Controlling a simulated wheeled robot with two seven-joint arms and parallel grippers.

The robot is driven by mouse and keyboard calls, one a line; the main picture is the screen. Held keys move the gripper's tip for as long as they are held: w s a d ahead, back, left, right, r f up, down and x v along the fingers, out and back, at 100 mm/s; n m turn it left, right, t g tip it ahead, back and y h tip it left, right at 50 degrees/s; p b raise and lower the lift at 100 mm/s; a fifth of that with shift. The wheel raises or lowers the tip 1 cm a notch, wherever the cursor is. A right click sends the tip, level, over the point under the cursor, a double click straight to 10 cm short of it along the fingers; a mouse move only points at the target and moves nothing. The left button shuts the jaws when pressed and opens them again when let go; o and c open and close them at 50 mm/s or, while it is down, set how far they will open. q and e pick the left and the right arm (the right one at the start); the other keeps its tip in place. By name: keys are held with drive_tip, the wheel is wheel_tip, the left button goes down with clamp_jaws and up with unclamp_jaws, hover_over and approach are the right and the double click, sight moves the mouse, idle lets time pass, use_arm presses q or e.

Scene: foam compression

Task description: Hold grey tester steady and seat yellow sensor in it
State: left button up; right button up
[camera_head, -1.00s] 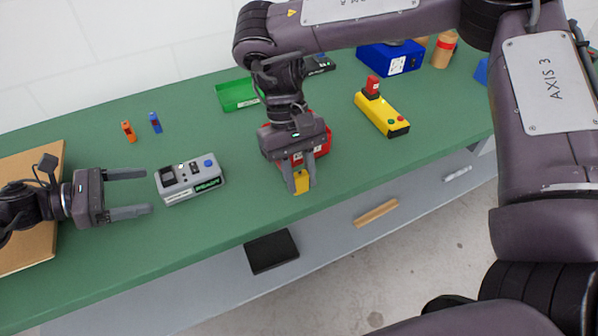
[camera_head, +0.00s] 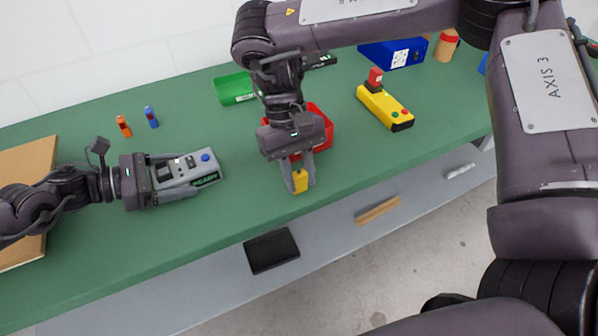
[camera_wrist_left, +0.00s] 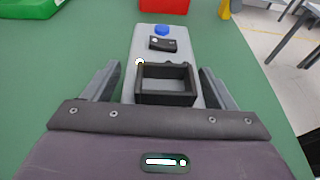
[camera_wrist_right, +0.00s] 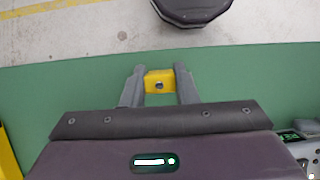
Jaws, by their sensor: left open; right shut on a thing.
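The grey tester (camera_head: 198,170) lies on the green bench in the head view, with a blue button on its far end. My left gripper (camera_head: 187,175) is open around it, one finger along each side. In the left wrist view the tester (camera_wrist_left: 187,98) lies between the fingers, with small gaps showing, and its black square socket (camera_wrist_left: 166,84) looks empty. My right gripper (camera_head: 300,184) is shut on the yellow sensor (camera_head: 300,181) near the bench's front edge, right of the tester. The sensor also shows between the fingertips in the right wrist view (camera_wrist_right: 159,81).
A red bin (camera_head: 322,122) stands behind my right gripper, with a green bin (camera_head: 233,90) further back. A yellow control box (camera_head: 384,106) lies to the right. Small orange (camera_head: 123,126) and blue (camera_head: 151,117) parts stand behind the tester. Bench between tester and right gripper is clear.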

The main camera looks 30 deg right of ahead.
use_arm(q)
drive_tip(key=shift+d+f, duration=0.1)
drive_tip(key=shift+d, duration=0.3)
use_arm(e)
drive_tip(key=shift+f, duration=0.2)
